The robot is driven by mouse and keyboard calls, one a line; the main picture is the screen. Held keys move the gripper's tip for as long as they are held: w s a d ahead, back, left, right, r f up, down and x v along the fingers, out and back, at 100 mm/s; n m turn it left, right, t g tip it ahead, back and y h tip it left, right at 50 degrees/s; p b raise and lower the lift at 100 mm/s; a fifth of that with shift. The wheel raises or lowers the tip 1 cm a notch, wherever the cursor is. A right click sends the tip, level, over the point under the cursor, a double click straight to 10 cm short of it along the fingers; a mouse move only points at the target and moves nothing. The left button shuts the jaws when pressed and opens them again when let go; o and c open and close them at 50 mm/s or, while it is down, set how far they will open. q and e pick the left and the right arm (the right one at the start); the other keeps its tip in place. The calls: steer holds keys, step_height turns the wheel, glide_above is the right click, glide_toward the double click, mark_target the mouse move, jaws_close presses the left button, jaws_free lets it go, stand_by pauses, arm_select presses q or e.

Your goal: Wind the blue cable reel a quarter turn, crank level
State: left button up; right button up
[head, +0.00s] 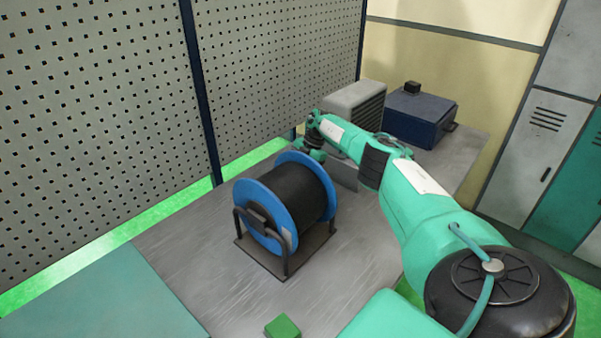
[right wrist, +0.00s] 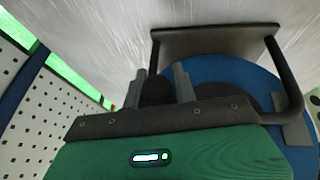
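The cable reel (head: 297,196) has blue flanges and black cable wound between them. It sits in a dark tubular stand on a base plate (head: 284,262). In the right wrist view its blue flange (right wrist: 225,74) is behind my gripper. My right arm reaches over from the right to the reel's far side, with the gripper (head: 312,150) partly hidden there. In the right wrist view a dark rounded piece, perhaps the crank handle (right wrist: 156,91), lies between my right gripper's fingers (right wrist: 160,84). Whether they grip it is unclear. The crank's angle is hidden. My left gripper is out of view.
The grey workbench (head: 190,247) is bare left of the reel. A green block (head: 283,326) lies at the front. A grey ribbed unit (head: 354,104) and a dark blue box (head: 420,115) stand behind. A perforated panel (head: 110,100) rises along the left.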

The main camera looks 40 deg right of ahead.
steer(key=o, duration=0.3)
steer(key=b+v, duration=0.2)
steer(key=v, duration=0.4)
steer(key=shift+d+r, duration=0.1)
steer(key=shift+r, duration=0.05)
steer(key=shift+d+r, duration=0.15)
steer(key=shift+r, duration=0.35)
